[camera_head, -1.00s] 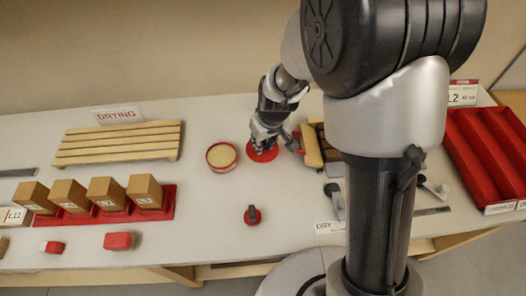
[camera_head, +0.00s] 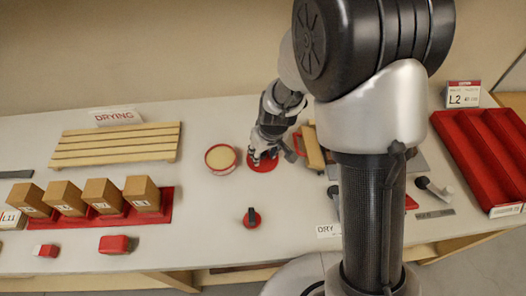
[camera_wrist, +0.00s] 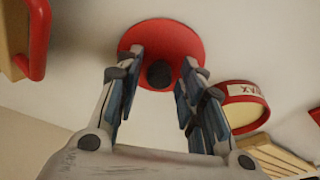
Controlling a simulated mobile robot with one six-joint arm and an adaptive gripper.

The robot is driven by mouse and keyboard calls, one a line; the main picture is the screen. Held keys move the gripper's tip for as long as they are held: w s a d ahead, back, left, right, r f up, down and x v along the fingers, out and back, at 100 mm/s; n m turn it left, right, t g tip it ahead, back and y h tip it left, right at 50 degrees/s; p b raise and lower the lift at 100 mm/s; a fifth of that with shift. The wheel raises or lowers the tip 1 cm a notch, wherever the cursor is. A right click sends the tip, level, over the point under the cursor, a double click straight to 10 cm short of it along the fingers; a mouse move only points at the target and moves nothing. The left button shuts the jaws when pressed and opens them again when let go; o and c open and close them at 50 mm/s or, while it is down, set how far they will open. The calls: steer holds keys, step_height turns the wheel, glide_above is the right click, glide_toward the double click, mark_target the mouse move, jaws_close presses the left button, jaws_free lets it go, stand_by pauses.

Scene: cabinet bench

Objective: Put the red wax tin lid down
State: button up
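The red wax tin lid (camera_head: 258,166) is a flat red disc that appears to lie on the white bench, right of the open wax tin (camera_head: 221,158) with its cream wax. In the wrist view the lid (camera_wrist: 160,30) has a dark round knob (camera_wrist: 160,74). My gripper (camera_head: 265,156) is over the lid, pointing down. In the wrist view my gripper's fingers (camera_wrist: 163,60) are spread on either side of the knob, with what look like small gaps. The tin (camera_wrist: 244,107) also shows there, with a label.
A wooden drying rack (camera_head: 118,143) is at the back left. Several brown boxes (camera_head: 142,193) stand in a red tray at the left. A small red item with a dark handle (camera_head: 252,218) is in front. A wood-and-red tool (camera_head: 308,147) lies close right of my gripper.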

mark_target(269, 167)
steer(key=shift+r, duration=0.1)
steer(key=shift+r+p, duration=0.25)
steer(key=shift+p, duration=0.1)
steer(key=s+d+r+m+p, duration=0.15)
steer(key=s+r, duration=0.25)
steer(key=r, duration=0.4)
steer(key=s+d+r+p, duration=0.1)
steer(key=s+d+r, duration=0.1)
steer(key=s+r, duration=0.35)
steer(key=s+d+r+m+p, duration=0.1)
steer(key=s+d+r, duration=0.1)
steer(key=r, duration=0.7)
steer(key=s+d+r+m+t, duration=0.1)
steer(key=s+d+r, duration=0.1)
steer(key=s, duration=0.4)
steer(key=s+d+r+m+h, duration=0.1)
steer(key=s+d+r, duration=0.1)
steer(key=s, duration=0.4)
steer(key=shift+s+r+t, duration=0.15)
steer(key=shift+r+t, duration=0.25)
steer(key=shift+r, duration=0.05)
steer(key=shift+d, duration=0.1)
